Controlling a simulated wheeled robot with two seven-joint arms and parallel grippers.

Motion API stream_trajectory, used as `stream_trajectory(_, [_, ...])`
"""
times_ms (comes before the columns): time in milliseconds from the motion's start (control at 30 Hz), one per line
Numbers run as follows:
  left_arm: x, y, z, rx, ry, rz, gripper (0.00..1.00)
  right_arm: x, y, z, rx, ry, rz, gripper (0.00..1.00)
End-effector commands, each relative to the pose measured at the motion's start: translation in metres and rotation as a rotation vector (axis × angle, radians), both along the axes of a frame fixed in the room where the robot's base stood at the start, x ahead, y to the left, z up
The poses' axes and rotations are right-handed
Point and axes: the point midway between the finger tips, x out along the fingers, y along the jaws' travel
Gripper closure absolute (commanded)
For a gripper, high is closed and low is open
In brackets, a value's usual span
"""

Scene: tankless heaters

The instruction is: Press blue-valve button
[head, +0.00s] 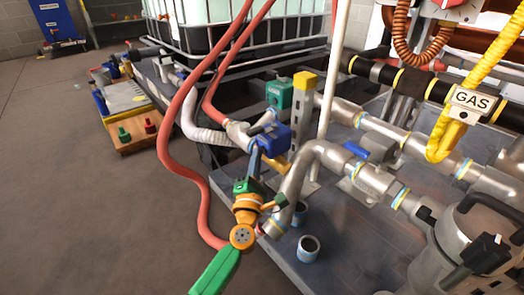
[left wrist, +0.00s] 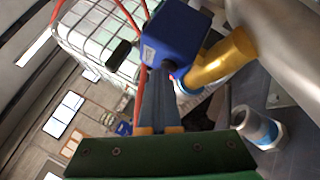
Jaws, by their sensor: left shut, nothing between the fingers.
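The blue valve box (head: 274,137) sits on the pipework at the middle of the head view. In the left wrist view the blue box (left wrist: 177,35) is large, beside a yellow pipe piece (left wrist: 218,58). A dark knob (left wrist: 121,52) shows to its left there. My left gripper (head: 256,153), with green body and orange wrist, points up at the box. Its grey fingers (left wrist: 158,75) are shut and empty, their tips at the box's lower edge. I cannot tell whether they touch it. My right gripper is not in view.
A green valve box (head: 279,95) stands behind the blue one. Red hoses (head: 163,130) run past on the left. A bent silver pipe (head: 300,172) is close on the right. A caged white tank (head: 240,35) stands behind. The floor at left (head: 80,210) is clear.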

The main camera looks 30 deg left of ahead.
Motion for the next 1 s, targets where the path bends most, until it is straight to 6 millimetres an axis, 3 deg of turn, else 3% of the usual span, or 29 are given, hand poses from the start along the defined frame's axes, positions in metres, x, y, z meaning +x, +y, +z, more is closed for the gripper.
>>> stream_trajectory(467, [-0.013,0.005,0.000,0.001,0.000,0.000,1.00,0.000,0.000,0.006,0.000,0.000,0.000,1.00])
stream_trajectory(800, [-0.055,0.023,0.000,0.001,0.003,0.000,1.00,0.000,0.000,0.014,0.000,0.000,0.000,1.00])
stream_trajectory(1000, [-0.066,0.027,0.000,0.001,0.001,-0.001,1.00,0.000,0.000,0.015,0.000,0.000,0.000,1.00])
